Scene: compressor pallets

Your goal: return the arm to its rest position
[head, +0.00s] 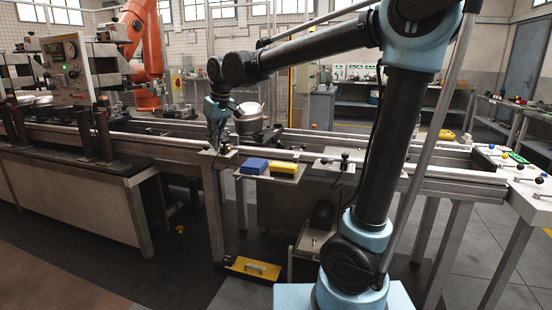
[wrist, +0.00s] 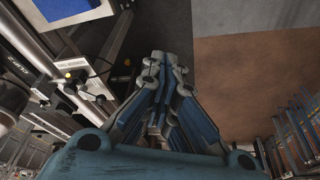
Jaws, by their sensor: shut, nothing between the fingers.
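My arm (head: 310,47) rises from its blue base, bends at the top and reaches left over the conveyor line. My gripper (head: 217,143) hangs down at the front edge of the line, left of a silver compressor (head: 250,124), small in this view. In the wrist view my gripper (wrist: 164,58) has its fingers together with nothing between them. Past the fingertips lies bare floor, grey and brown. The compressor is apart from the gripper, as far as the head view shows.
A small shelf (head: 270,178) at the line's front holds a blue block (head: 254,166) and a yellow block (head: 285,168). A control panel (head: 68,70) and orange robot arm (head: 146,45) stand left. A yellow box (head: 255,269) is on the floor.

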